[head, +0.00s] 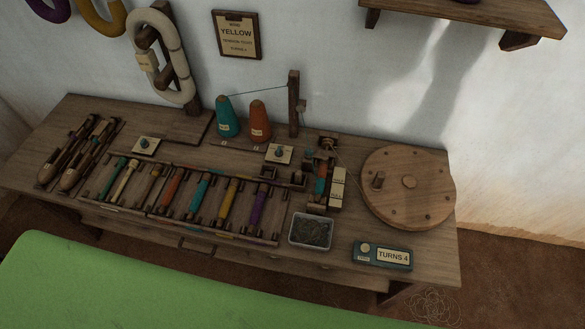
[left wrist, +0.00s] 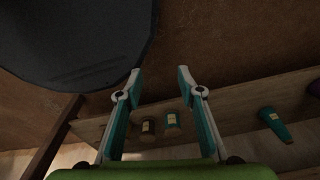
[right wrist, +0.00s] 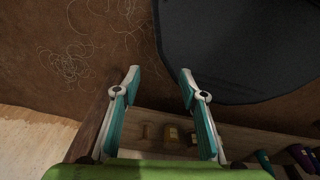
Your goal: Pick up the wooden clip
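I cannot pick out a wooden clip with certainty. Small dark wooden pieces (head: 288,181) lie on the workbench (head: 420,241) right of the bobbin rack in the head view, too small to identify. Neither gripper shows in the head view. My left gripper (left wrist: 158,83) is open and empty in its wrist view, with a shelf holding spools beyond it. My right gripper (right wrist: 160,80) is open and empty in its wrist view, above brown floor, with small brown objects (right wrist: 170,133) on a shelf beyond.
On the bench are a rack of coloured bobbins (head: 195,200), shuttles (head: 82,155), teal (head: 227,118) and orange (head: 260,122) cones, a winding wheel (head: 425,188), a thread tray (head: 311,231) and a "TURNS 4" box (head: 383,255). A wall shelf (head: 470,14) hangs above.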

